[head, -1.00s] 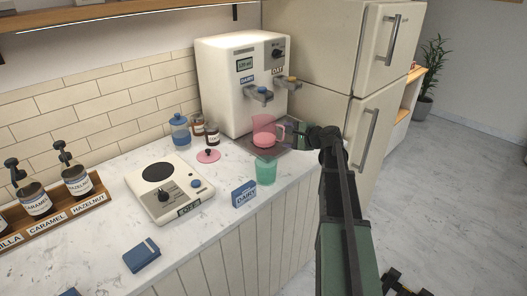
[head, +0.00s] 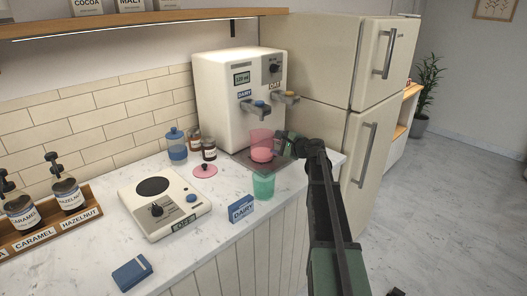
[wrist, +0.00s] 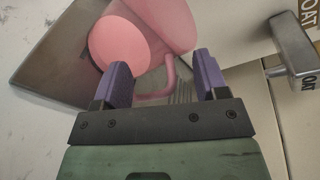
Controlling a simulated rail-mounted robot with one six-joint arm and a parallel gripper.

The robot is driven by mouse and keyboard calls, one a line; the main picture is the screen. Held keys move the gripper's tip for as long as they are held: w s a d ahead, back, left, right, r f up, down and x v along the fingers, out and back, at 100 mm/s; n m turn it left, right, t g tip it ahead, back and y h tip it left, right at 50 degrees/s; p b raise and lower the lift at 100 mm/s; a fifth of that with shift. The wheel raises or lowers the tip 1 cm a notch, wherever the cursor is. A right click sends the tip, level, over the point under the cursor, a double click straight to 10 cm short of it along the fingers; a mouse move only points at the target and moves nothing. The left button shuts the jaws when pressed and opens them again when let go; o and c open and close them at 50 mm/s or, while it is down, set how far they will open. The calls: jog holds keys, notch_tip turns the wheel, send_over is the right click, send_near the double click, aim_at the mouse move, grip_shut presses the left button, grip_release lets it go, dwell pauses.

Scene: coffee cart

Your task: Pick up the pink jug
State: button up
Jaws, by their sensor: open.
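The pink jug (head: 261,147) is see-through, with pink contents in its lower part. It stands upright on the drip tray (head: 243,160) of the white dispenser, below the taps. My gripper (head: 284,142) is at its right side, level with its handle. In the wrist view, the jug (wrist: 172,22) fills the top middle, and its handle (wrist: 170,76) lies between my two purple fingers (wrist: 163,78). The fingers are apart, with gaps visible on both sides of the handle. In the head view my gripper hides the handle.
A green cup (head: 263,185) stands close in front of the jug. A blue DAIRY sign (head: 241,208), a scale (head: 164,206), a pink lid (head: 205,170) and several jars are to the left. The dispenser (head: 225,100) rises behind, with taps overhead. The fridge (head: 335,120) is at right.

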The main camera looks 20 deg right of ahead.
jog(key=shift+w+a+f, duration=0.15)
jog(key=shift+w, duration=0.25)
jog(key=shift+c, duration=0.2)
jog(key=shift+s, duration=0.1)
grip_shut()
